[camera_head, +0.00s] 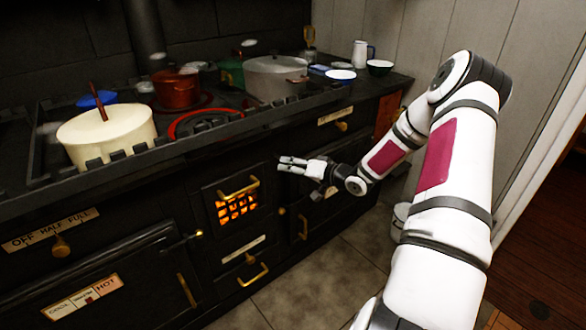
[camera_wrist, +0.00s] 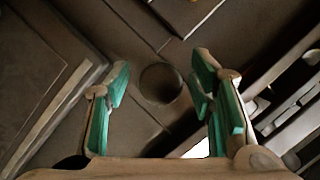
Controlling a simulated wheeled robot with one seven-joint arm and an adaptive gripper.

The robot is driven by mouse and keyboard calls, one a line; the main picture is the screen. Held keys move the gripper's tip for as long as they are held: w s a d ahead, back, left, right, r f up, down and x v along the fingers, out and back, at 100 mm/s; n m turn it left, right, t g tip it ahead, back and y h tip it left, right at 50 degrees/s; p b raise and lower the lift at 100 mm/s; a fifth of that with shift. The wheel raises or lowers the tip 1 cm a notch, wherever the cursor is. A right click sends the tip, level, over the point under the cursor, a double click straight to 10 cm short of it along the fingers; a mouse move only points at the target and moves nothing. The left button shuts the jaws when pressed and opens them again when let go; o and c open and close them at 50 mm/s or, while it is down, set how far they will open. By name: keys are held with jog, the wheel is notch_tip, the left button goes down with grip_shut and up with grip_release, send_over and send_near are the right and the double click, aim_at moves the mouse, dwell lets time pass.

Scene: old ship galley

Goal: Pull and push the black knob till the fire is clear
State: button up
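A dark round knob (camera_wrist: 160,84) shows in the wrist view, between and beyond my two green-padded fingers. My gripper (camera_head: 283,164) is open and empty, its fingers pointing left along the black stove front. In the head view I cannot make out the knob against the dark stove. In the wrist view my gripper (camera_wrist: 160,98) has a finger on each side of the knob; I cannot tell how far off it is. The fire (camera_head: 237,208) glows orange behind the grate of a small door with a brass handle (camera_head: 240,187), left of and below my gripper.
The black stove top carries a cream pot (camera_head: 107,135), a red pot (camera_head: 176,90) and a large grey pot (camera_head: 275,78). A brass handle (camera_head: 303,226) and a lower brass handle (camera_head: 253,274) stick out. The tiled floor (camera_head: 330,270) in front is clear.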

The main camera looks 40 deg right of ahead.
jog(key=v, duration=1.2)
jog(key=shift+f, duration=0.1)
